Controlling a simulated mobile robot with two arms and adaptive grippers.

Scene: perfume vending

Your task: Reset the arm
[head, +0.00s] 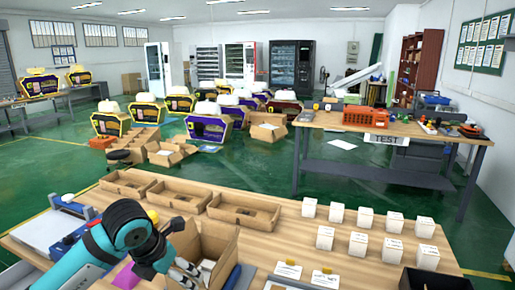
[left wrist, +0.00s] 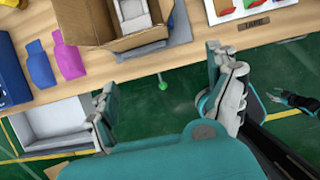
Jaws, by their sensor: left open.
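My left arm comes in from the left in the head view, and its gripper (head: 186,272) is by the near side of an open cardboard box (head: 222,262). In the left wrist view, the fingers of my left gripper (left wrist: 162,78) are wide apart with nothing between them. That view shows the open cardboard box (left wrist: 100,25) beyond the fingers, with a white item (left wrist: 137,16) inside. A dark gripper, apparently my right one (left wrist: 298,102), shows at the right of the left wrist view over the floor; its jaws are too small to read.
White boxes (head: 325,238) stand in rows on the wooden table (head: 284,225). Shallow cardboard trays (head: 180,196) line its far left edge. Green floor lies below the fingers.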

